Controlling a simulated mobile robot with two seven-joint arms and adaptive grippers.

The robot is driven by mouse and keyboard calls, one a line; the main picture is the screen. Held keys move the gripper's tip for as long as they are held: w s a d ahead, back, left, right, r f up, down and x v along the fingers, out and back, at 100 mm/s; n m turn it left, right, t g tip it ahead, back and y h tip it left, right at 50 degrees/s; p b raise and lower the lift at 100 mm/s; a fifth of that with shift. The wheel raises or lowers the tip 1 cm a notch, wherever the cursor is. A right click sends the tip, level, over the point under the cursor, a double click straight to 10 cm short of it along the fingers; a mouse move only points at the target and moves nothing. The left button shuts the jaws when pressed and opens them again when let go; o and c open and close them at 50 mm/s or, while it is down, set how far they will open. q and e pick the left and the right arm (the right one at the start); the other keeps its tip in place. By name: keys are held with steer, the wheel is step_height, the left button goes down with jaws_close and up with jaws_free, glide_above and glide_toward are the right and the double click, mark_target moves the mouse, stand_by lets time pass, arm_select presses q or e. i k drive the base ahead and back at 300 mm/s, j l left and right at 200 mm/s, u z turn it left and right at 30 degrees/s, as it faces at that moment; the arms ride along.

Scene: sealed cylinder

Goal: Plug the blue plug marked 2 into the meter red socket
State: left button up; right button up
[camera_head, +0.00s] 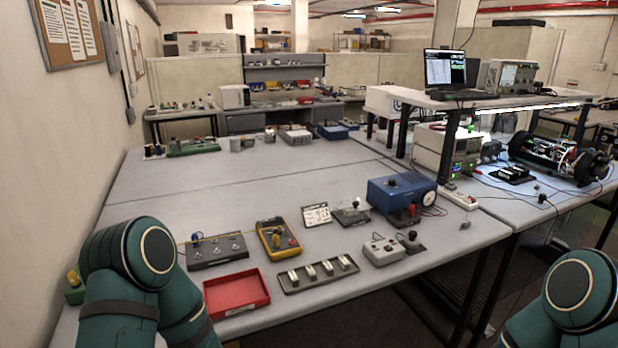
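The yellow meter (265,241) lies on the grey table in the middle foreground. A small red spot (293,242) on its right side may be the red socket, and something yellow stands on its face. I cannot make out a blue plug or a number 2. A dark panel (217,257) with several small fittings lies left of the meter, with a small bluish bit at its far left corner. My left arm's teal links show at lower left and my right arm's at lower right. Neither gripper shows.
A red tray (236,293) and a strip with several pale blocks (318,275) lie in front of the meter. A grey box (383,251), a blue machine (401,193) and a small card (316,214) are to its right. The table behind is mostly clear.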

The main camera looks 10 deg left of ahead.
mark_target(194, 237)
steer(key=u, duration=1.05)
